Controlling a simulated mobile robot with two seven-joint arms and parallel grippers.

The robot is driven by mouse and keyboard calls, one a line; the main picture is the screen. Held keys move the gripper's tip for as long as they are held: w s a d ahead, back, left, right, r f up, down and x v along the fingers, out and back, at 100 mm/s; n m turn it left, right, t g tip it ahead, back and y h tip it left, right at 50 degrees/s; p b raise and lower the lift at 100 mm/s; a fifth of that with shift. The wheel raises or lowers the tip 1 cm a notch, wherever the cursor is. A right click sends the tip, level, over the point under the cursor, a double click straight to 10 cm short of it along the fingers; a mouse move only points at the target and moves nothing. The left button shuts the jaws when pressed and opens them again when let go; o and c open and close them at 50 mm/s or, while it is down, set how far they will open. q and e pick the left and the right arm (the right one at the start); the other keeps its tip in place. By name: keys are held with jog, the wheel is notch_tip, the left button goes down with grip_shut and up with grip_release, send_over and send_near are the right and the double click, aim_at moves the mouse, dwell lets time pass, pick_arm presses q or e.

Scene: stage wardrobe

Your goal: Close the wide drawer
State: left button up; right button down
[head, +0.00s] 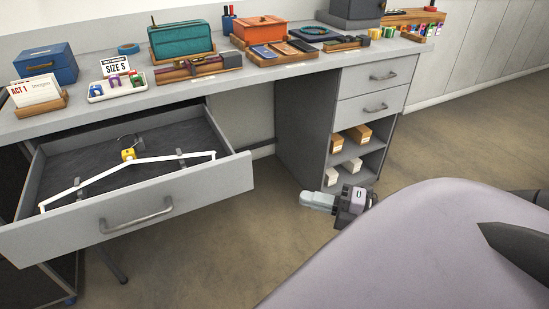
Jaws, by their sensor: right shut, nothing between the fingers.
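The wide drawer (208,195) is pulled well out from under the counter on the left in the head view. Its grey front has a bar handle (137,215). Inside lie a white strip bent like a hanger (110,171) and a small yellow item (128,154) with a dark loop. My right gripper (304,199) is shut and empty, to the right of the drawer front and apart from it, in front of the shelf unit. My left gripper is not in view.
The counter (112,119) holds a blue box (46,62), a teal box (180,40), an orange box (259,31) and small trays. A unit with two closed drawers (376,75) and open shelves stands at right. Floor (225,250) right of the drawer is clear.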

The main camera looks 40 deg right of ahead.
send_near(248, 174)
jog(key=w+a, duration=0.3)
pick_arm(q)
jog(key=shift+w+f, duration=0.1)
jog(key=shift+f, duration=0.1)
pick_arm(e)
jog(key=shift+w+d+n+y, duration=0.1)
jog(key=shift+w+n+y, duration=0.25)
jog(key=shift+w, duration=0.75)
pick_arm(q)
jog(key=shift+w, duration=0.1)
pick_arm(e)
jog(key=shift+w, duration=0.1)
